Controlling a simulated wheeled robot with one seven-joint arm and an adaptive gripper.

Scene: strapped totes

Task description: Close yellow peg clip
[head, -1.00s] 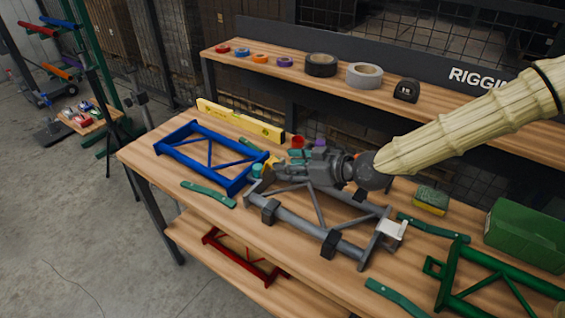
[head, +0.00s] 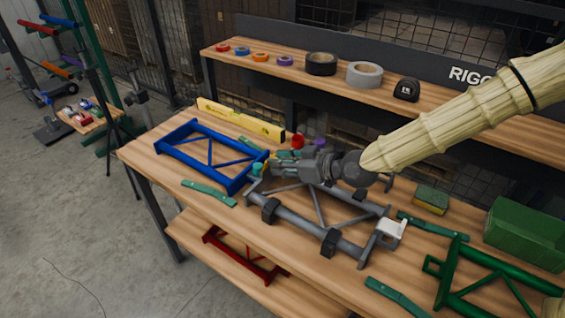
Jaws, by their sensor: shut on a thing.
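My gripper (head: 282,163) reaches in from the right, low over the bench, at the far left end of the grey truss frame (head: 292,222). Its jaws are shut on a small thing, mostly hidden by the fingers. A small yellow patch at the fingertips appears to be the yellow peg clip (head: 266,164). A teal piece (head: 258,169) stands just left of it, by the corner of the blue frame (head: 208,187). I cannot make out the clip's shape or whether it is closed.
Red (head: 297,141) and purple (head: 320,144) small pieces stand behind my gripper. A yellow level (head: 238,121) lies behind the blue frame. Green straps (head: 208,193), a sponge (head: 431,200), a green box (head: 527,232) and a green frame (head: 455,268) occupy the bench.

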